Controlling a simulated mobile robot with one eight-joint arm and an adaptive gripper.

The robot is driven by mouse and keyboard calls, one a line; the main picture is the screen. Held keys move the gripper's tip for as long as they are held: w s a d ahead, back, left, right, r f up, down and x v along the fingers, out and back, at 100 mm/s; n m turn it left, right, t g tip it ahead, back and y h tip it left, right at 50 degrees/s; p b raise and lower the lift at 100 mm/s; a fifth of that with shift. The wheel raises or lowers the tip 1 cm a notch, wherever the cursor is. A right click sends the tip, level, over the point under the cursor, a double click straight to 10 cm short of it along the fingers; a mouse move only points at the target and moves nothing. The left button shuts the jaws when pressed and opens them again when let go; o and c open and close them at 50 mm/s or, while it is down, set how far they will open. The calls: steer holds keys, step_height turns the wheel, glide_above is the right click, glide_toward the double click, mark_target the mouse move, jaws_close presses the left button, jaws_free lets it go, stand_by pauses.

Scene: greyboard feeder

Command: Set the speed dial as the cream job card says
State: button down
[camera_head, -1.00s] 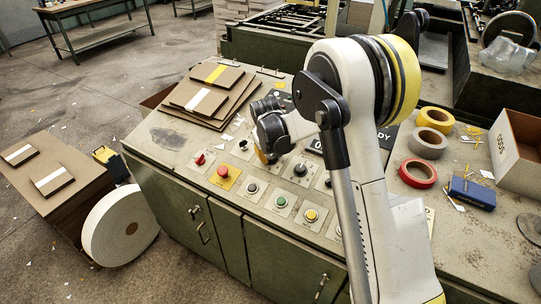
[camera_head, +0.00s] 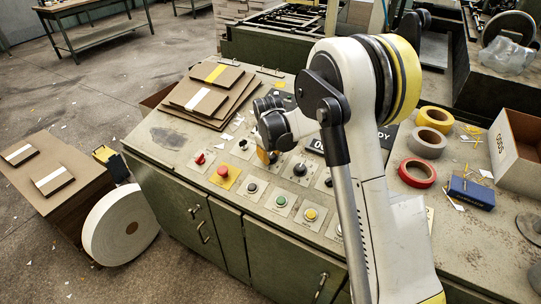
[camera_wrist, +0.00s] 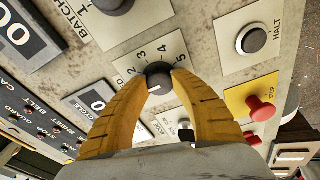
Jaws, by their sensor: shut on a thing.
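A white mark shows on the knob's near side; I cannot tell which number the pointer indicates. My gripper (camera_wrist: 157,78) has its yellow fingers closed on either side of the knob, touching it. In the head view my gripper (camera_head: 264,157) is low over the panel, mostly hidden by my wrist, and the dial is hidden there. I cannot make out the cream job card in either view.
Beside the dial are a batch knob (camera_wrist: 115,4), a halt button (camera_wrist: 251,40) and a red stop button (camera_wrist: 261,108). Stacked boards (camera_head: 208,100) lie at the panel's back left. Tape rolls (camera_head: 418,172) and an open carton (camera_head: 520,150) stand to the right.

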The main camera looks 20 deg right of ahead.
steer(key=c, duration=1)
jaws_free()
steer(key=shift+c, duration=0.2)
steer(key=v, duration=1.2)
steer(key=s+d+r+m+t, duration=0.1)
steer(key=s+r+m, duration=0.1)
steer(key=s+r, duration=0.45)
steer(key=s+r+m+t, duration=0.1)
steer(key=s+r, duration=0.2)
steer(key=s, duration=0.7)
steer(key=s+f+m+t+y, duration=0.1)
steer(key=s+m, duration=0.2)
steer(key=s, duration=1)
steer(key=shift+s+d+f+t, duration=0.15)
steer(key=shift+s+f+t, duration=0.25)
